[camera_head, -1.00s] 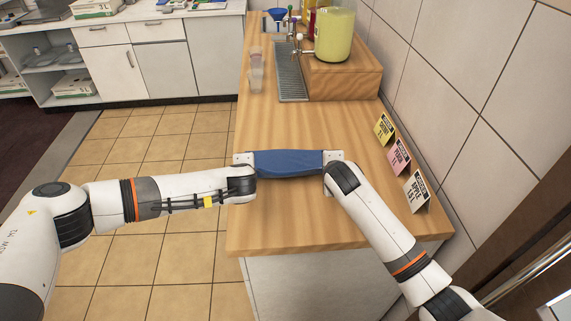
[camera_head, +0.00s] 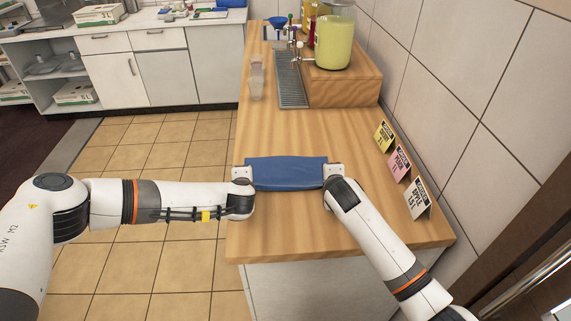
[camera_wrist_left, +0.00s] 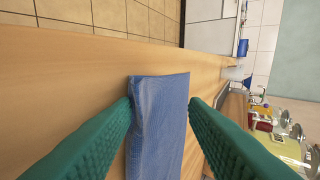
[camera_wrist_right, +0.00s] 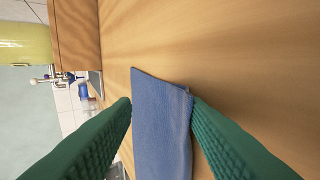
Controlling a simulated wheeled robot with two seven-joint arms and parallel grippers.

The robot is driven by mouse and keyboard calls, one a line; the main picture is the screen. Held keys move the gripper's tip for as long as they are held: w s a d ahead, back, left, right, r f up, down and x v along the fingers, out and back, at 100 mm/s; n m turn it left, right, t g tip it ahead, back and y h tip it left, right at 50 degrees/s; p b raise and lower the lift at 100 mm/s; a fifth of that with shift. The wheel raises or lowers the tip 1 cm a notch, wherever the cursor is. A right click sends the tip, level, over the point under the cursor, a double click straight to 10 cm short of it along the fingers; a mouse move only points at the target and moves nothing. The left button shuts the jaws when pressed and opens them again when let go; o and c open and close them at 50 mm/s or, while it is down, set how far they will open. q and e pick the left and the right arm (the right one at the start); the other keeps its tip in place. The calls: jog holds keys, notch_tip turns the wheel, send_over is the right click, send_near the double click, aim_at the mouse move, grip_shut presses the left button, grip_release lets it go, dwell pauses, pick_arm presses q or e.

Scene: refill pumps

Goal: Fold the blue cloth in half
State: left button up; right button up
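The blue cloth (camera_head: 286,173) lies as a narrow, flat strip across the wooden counter, with a thicker fold showing along one long edge. My left gripper (camera_head: 243,173) is at its left end. In the left wrist view its green fingers (camera_wrist_left: 160,103) are spread apart, one on each side of the cloth (camera_wrist_left: 158,125). My right gripper (camera_head: 334,170) is at the right end. In the right wrist view its fingers (camera_wrist_right: 161,101) are also apart, with the cloth (camera_wrist_right: 162,125) between them. How the layers lie underneath is hidden.
The wooden counter (camera_head: 300,228) is clear in front of and behind the cloth. Yellow, pink and white label cards (camera_head: 418,198) stand along the right wall. Clear cups (camera_head: 257,80), a drip tray (camera_head: 291,80) and a yellow drink jar (camera_head: 334,42) on a wooden block are farther back.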

pick_arm(q)
jog(key=shift+r, duration=0.1)
pick_arm(e)
jog(key=shift+r, duration=0.1)
pick_arm(q)
jog(key=s+r, duration=0.6)
jog(key=r, duration=0.2)
jog(key=shift+r, duration=0.4)
pick_arm(e)
jog(key=s+r, duration=0.6)
jog(key=r, duration=0.2)
jog(key=shift+r, duration=0.4)
